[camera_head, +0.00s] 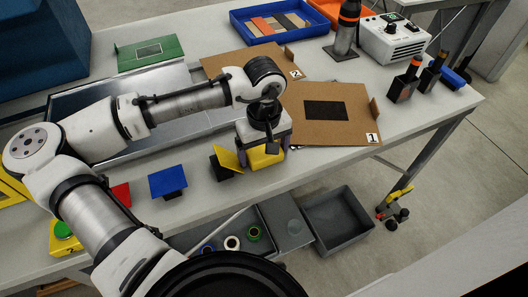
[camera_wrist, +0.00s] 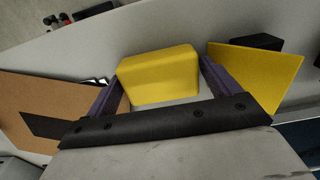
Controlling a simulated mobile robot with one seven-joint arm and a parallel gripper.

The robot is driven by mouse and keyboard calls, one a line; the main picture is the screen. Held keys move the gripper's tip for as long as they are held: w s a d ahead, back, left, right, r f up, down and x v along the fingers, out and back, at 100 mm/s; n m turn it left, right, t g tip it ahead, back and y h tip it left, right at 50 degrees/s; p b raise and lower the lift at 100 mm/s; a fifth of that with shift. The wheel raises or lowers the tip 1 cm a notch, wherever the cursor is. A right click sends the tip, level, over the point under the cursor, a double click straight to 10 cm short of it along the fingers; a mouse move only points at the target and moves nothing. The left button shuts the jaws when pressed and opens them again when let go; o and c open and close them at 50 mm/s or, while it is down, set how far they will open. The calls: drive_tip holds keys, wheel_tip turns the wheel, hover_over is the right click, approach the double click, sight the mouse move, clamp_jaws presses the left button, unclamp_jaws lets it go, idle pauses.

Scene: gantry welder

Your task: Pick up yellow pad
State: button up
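Two yellow things could be the yellow pad. One is a yellow block (camera_wrist: 158,70) with rounded edges, between my fingers in the wrist view; in the head view the yellow block (camera_head: 263,158) shows low under my gripper. The other is a flat, tilted yellow square plate (camera_wrist: 262,75) on a black base, just right of my right finger; in the head view the yellow plate (camera_head: 229,158) is left of my gripper (camera_head: 265,145). My fingers are spread wide, one on each side of the block. I cannot tell whether they touch it.
A blue plate (camera_head: 168,181) on a black stand and a red piece (camera_head: 121,194) stand to the left. A brown board (camera_head: 335,125) marked 1 lies close on the right. A metal tray (camera_head: 95,105) lies behind my arm. The table's front edge is near.

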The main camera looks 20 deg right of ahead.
drive_tip(key=c, duration=0.8)
drive_tip(key=shift+r, duration=0.1)
wheel_tip(320, 180, up, 20)
drive_tip(key=shift+f+b, duration=0.1)
drive_tip(key=shift+b, duration=1.1)
